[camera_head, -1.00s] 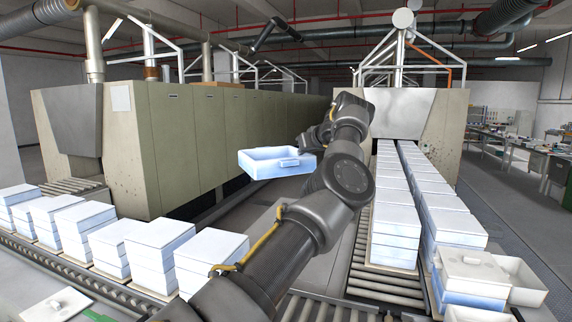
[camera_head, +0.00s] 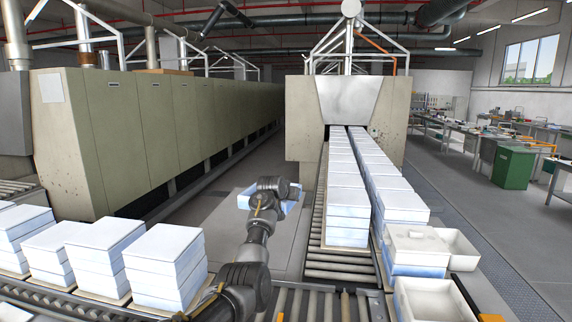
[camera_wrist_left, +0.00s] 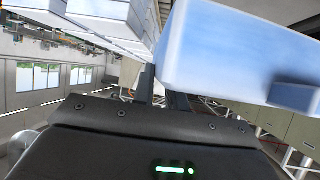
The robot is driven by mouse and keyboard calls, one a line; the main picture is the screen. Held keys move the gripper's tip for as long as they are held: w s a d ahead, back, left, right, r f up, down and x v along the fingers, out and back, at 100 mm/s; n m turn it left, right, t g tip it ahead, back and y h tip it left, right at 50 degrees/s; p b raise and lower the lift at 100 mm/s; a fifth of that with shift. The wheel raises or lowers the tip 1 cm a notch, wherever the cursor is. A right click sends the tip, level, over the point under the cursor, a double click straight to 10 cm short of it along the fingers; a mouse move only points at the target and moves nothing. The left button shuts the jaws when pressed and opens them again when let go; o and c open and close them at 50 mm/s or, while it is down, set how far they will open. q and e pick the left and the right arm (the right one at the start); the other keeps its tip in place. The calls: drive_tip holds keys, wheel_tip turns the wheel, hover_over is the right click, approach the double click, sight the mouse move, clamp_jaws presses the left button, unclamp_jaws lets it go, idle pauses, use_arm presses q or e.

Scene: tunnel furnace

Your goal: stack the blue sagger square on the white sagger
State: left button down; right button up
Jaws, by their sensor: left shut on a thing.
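The blue sagger (camera_head: 291,207), a shallow pale-blue square box, is in the air past my left arm in the head view, partly hidden by my wrist. In the left wrist view the blue sagger (camera_wrist_left: 235,50) is large and close. My left gripper (camera_wrist_left: 163,92) is shut on it; the grip itself is mostly hidden. To the right, a white sagger (camera_head: 417,238) sits on a bluish one at the near end of the right stack row. Another white sagger (camera_head: 459,252) is beside it and an open white one (camera_head: 434,302) nearer. My right gripper is out of view.
Two rows of stacked saggers (camera_head: 347,207) run on a roller conveyor (camera_head: 335,266) into the furnace (camera_head: 300,125). More stacks (camera_head: 165,258) stand on the left conveyor. Open floor (camera_head: 215,213) lies between the furnace and the conveyor.

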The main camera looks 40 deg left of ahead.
use_arm(q)
drive_tip(key=s+d+f+n+y, duration=0.15)
drive_tip(key=s+d+f, duration=0.35)
drive_tip(key=s+f, duration=0.65)
drive_tip(key=s+d+r+m+h, duration=0.2)
drive_tip(key=d+r, duration=0.1)
drive_tip(key=d, duration=0.7)
drive_tip(key=s+d+r+m+t+h+b, duration=0.1)
drive_tip(key=s+d+r, duration=0.1)
drive_tip(key=d, duration=0.9)
drive_tip(key=s+d+r+m+h, duration=0.2)
drive_tip(key=d+r, duration=0.1)
drive_tip(key=d, duration=0.7)
drive_tip(key=s+d+f+b, duration=0.5)
drive_tip(key=f+b, duration=0.4)
drive_tip(key=b, duration=0.4)
drive_tip(key=shift+s+f+m+h, duration=0.2)
drive_tip(key=shift+m+h, duration=0.15)
drive_tip(key=shift+h, duration=0.1)
